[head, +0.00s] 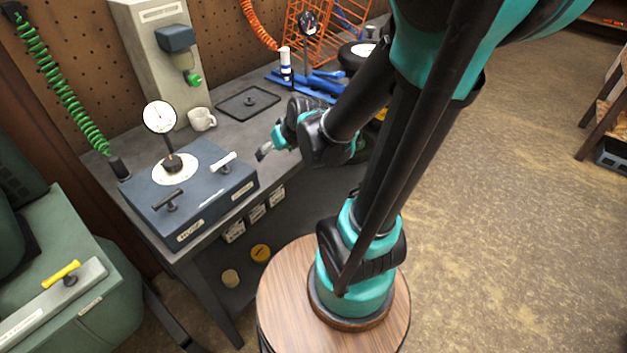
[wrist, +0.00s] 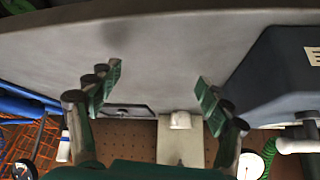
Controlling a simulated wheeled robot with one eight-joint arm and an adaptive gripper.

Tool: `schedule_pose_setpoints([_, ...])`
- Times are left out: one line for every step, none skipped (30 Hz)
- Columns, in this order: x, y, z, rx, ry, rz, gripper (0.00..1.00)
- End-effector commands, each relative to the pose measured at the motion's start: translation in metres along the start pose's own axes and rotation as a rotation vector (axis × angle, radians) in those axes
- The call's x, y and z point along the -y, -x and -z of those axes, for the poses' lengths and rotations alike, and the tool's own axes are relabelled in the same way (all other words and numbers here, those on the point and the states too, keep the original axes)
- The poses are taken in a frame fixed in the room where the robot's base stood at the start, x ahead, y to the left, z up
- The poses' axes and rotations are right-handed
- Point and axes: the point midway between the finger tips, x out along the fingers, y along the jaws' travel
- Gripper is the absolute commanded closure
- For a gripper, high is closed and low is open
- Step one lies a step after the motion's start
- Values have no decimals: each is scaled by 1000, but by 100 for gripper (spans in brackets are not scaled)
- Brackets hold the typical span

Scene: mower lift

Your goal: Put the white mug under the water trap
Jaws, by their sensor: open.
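The white mug (head: 201,119) stands upright on the grey bench, close to the foot of the beige upright panel. The water trap (head: 183,60) is on that panel, with a dark block, a cloudy bowl and a green drain at its bottom. In the head view the mug shows below and slightly right of the drain, with a gap between. My gripper (head: 266,151) is over the bench's front part, right of the mug and apart from it. In the wrist view my gripper (wrist: 158,88) is open and empty, and the mug (wrist: 180,119) shows beyond the fingertips.
A blue-grey box (head: 187,190) with a dial gauge (head: 160,117) and T-handles stands left of my gripper. A black tray (head: 248,102) lies right of the mug. Blue tools (head: 312,87) and an orange rack (head: 320,35) are farther right. Bare bench lies between gripper and mug.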

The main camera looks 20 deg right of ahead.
Motion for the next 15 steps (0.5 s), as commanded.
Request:
schedule_pose_setpoints([-9, 10, -23, 45, -34, -32, 22])
schedule_pose_setpoints([-14, 15, -35, 70, -54, -51, 22])
schedule_pose_setpoints([-20, 21, -49, 101, -79, -74, 22])
schedule_pose_setpoints([-23, 25, -59, 121, -98, -90, 22])
schedule_pose_setpoints([-27, 29, -69, 142, -114, -107, 22])
schedule_pose_setpoints([-32, 34, -81, 165, -135, -128, 22])
schedule_pose_setpoints([-34, 37, -89, 181, -151, -142, 22])
schedule_pose_setpoints([-37, 40, -96, 196, -163, -155, 22])
schedule_pose_setpoints([-40, 44, -105, 212, -180, -170, 22])
schedule_pose_setpoints([-42, 46, -111, 224, -190, -181, 22])
schedule_pose_setpoints([-43, 48, -116, 233, -200, -191, 22])
schedule_pose_setpoints([-45, 50, -121, 242, -210, -200, 22])
schedule_pose_setpoints([-46, 52, -123, 247, -215, -205, 22])
schedule_pose_setpoints([-46, 52, -125, 251, -219, -209, 22])
schedule_pose_setpoints([-47, 53, -126, 255, -222, -213, 22])
